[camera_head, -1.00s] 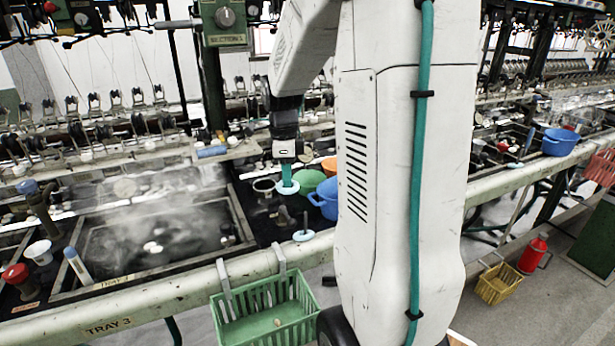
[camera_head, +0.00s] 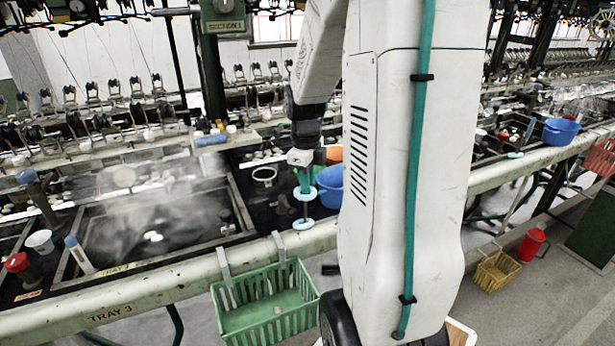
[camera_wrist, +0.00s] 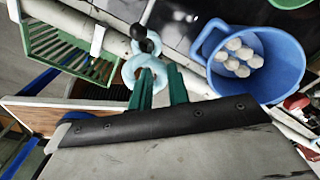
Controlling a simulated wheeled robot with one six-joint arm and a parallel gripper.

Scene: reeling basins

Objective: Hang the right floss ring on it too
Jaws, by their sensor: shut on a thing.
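My gripper (camera_head: 304,184) has teal fingers pointing down and is shut on a pale blue floss ring (camera_head: 303,193). In the wrist view the held floss ring (camera_wrist: 130,72) lies at the fingertips (camera_wrist: 158,76). A second pale blue floss ring (camera_head: 303,224) sits lower, around the foot of an upright post on the front rail.
A blue basin (camera_head: 330,190) stands just right of the gripper; in the wrist view it holds several pale cocoons (camera_wrist: 238,50). A green basket (camera_head: 268,318) hangs on the front of the rail (camera_head: 150,287). A steaming tray (camera_head: 150,225) lies to the left.

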